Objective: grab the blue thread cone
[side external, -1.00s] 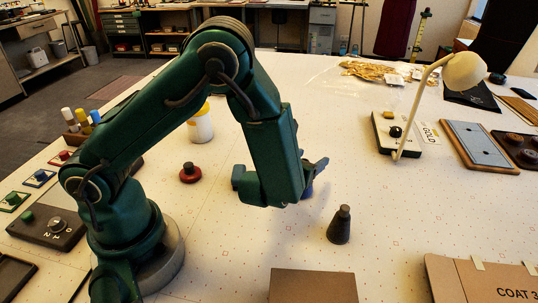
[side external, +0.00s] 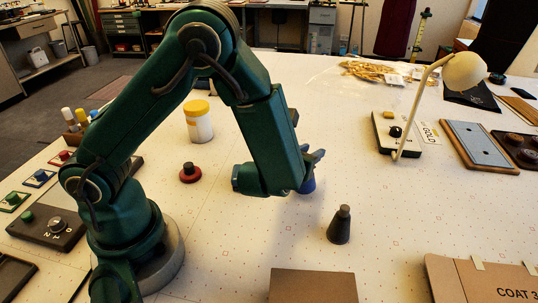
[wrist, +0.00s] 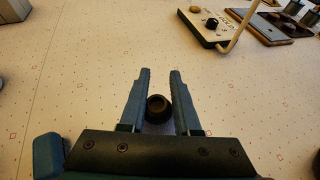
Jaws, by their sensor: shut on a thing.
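My gripper (side external: 315,157) is over the middle of the table with its fingers closed around the blue thread cone (side external: 308,184). In the side view the cone's blue lower part shows below the fingers, and the arm hides part of it. In the wrist view the cone's dark round top (wrist: 158,104) sits between the two fingers of my gripper (wrist: 160,76). I cannot tell for sure whether its base touches the table. A dark grey cone (side external: 339,225) stands upright and apart, to the right and nearer the camera.
A white jar with a yellow lid (side external: 199,123) and a red-based knob (side external: 190,173) stand left of my gripper. A lamp (side external: 407,118) rises at the right, beside a blue-grey board (side external: 478,146). A cardboard box (side external: 480,280) lies front right.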

